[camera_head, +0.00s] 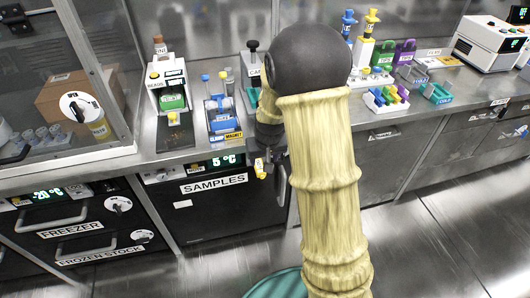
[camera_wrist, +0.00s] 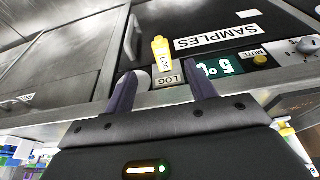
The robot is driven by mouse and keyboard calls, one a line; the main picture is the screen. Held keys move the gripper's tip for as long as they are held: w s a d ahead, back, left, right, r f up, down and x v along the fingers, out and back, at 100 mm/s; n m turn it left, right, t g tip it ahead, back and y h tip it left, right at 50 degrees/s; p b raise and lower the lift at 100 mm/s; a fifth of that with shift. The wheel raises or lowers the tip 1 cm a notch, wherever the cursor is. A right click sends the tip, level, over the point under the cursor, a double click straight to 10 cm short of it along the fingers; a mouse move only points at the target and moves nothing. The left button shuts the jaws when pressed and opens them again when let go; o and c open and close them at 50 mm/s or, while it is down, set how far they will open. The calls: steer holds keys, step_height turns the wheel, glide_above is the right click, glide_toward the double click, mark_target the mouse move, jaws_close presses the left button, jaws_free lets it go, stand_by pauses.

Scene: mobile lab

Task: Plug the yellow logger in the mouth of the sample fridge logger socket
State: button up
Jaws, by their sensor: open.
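The yellow logger (camera_wrist: 161,52) shows in the wrist view at the fridge front, by a small LOG label (camera_wrist: 168,80). It appears to sit at the logger socket, whose mouth is hidden; I cannot tell how deep it is in. A yellow bit of it shows beside my arm in the head view (camera_head: 259,172). The sample fridge (camera_head: 205,218) is dark, with a SAMPLES label and a green 5 °C display. My gripper (camera_wrist: 163,84) is open, its fingers on either side of the LOG label in the picture, with the logger beyond them. No contact is visible.
The steel counter (camera_head: 190,150) above the fridge holds a beads device (camera_head: 168,90), a blue magnet rack (camera_head: 222,115) and other lab gear. The freezer (camera_head: 75,225) stands left. A fridge handle (camera_wrist: 131,38) is near the logger.

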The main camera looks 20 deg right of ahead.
steer(key=shift+v, duration=1.1)
steer(key=shift+s+r, duration=0.1)
steer(key=shift+s, duration=0.15)
steer(key=c, duration=0.6)
steer(key=s, duration=0.2)
steer(key=s+r, duration=0.1)
steer(key=s, duration=0.1)
steer(key=s+r, duration=0.1)
steer(key=s, duration=0.1)
steer(key=shift+r, duration=0.25)
jaws_close()
steer(key=s+r, duration=0.2)
steer(key=s, duration=1)
steer(key=shift+g, duration=0.4)
steer(key=shift+w, duration=0.15)
